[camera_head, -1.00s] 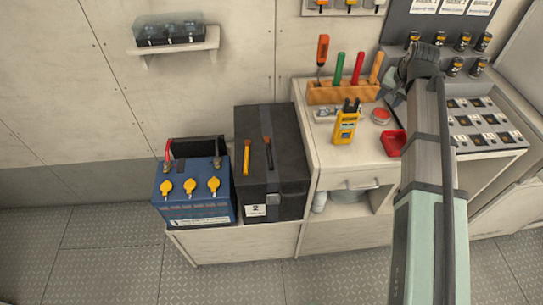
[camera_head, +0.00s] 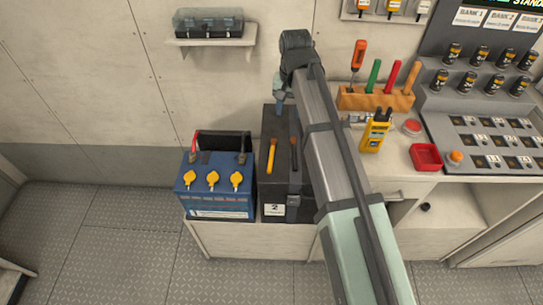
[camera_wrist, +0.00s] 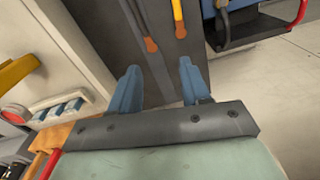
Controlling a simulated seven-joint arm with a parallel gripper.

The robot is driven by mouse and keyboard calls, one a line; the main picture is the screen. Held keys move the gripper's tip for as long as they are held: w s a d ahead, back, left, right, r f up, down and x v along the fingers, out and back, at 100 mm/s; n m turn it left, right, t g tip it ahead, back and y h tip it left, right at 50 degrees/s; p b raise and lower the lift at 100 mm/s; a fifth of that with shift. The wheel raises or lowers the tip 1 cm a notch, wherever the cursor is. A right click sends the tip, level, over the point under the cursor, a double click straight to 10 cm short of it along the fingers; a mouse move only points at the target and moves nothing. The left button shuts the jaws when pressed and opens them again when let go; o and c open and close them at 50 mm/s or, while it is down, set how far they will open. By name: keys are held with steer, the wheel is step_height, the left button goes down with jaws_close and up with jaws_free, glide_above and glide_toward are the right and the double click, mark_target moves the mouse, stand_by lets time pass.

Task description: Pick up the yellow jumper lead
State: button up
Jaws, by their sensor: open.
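The yellow jumper lead (camera_head: 272,155) is a short yellow strip lying on top of the black battery box (camera_head: 271,187). It also shows in the wrist view (camera_wrist: 178,14), with an orange-brown end. A similar dark lead (camera_head: 294,154) lies beside it on the right; it shows left of the yellow one in the wrist view (camera_wrist: 146,28). My gripper (camera_head: 281,104) is above the back of the box, apart from both leads. In the wrist view its blue fingers (camera_wrist: 159,86) are spread, with nothing between them. My arm covers the box's right side in the head view.
A blue battery (camera_head: 217,190) with yellow caps and upright terminals stands left of the box. On the right, the bench holds a tool rack (camera_head: 375,99) with upright handles, a yellow meter (camera_head: 374,135) and a red tray (camera_head: 426,157). A wall shelf (camera_head: 212,38) hangs above left.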

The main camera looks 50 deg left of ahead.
steer(key=s+a, duration=0.2)
steer(key=s, duration=0.1)
glide_above(273, 146)
steer(key=shift+n, duration=0.4)
step_height(273, 146, down, 8)
steer(key=shift+w+d+f, duration=0.1)
steer(key=shift+f, duration=2.75)
jaws_close()
